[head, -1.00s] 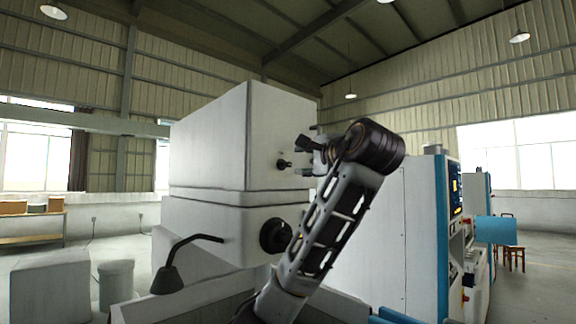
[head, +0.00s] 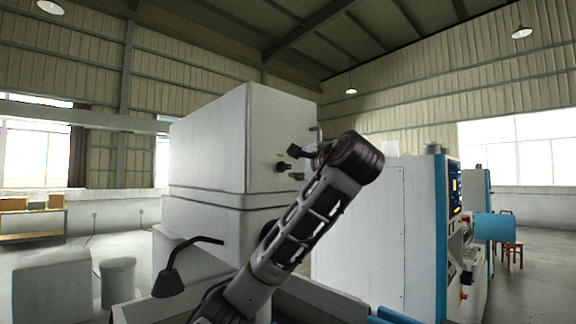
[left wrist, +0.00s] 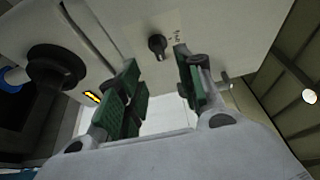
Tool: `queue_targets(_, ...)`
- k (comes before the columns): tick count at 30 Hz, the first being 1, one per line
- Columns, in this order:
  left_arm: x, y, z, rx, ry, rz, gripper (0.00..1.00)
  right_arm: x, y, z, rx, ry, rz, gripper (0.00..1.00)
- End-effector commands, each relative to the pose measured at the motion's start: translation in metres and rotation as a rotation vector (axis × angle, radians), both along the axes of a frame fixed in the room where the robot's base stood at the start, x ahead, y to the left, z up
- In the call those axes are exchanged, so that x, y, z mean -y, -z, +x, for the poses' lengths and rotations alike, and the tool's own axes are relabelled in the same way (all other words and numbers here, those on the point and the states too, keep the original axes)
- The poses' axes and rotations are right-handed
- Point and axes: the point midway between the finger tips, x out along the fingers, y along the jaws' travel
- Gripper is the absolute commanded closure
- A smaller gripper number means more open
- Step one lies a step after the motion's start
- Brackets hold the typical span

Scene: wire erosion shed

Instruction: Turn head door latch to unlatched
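The head door latch is a small dark knob (head: 281,167) on the front face of the white machine head (head: 210,140). In the left wrist view the latch (left wrist: 157,46) lies just beyond the gap between my fingertips, with small marks printed beside it. My left gripper (head: 296,163) is open, close in front of the latch in the head view. In the left wrist view its green-padded fingers (left wrist: 156,65) stand apart with nothing between them. I cannot see any contact with the latch. My right gripper is not in view.
A dark lamp (head: 169,281) on a bent arm stands at front left. A white and blue cabinet (head: 380,230) stands at right.

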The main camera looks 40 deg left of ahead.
Motion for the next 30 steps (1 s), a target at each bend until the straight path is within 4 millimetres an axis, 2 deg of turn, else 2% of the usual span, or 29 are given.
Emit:
queue_targets(17, -0.035, 0.000, 0.016, -0.005, -0.005, -0.004, 0.63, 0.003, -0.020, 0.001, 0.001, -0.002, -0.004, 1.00)
queue_targets(30, -0.077, 0.001, 0.039, -0.005, -0.004, -0.004, 0.63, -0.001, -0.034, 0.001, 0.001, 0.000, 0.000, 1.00)
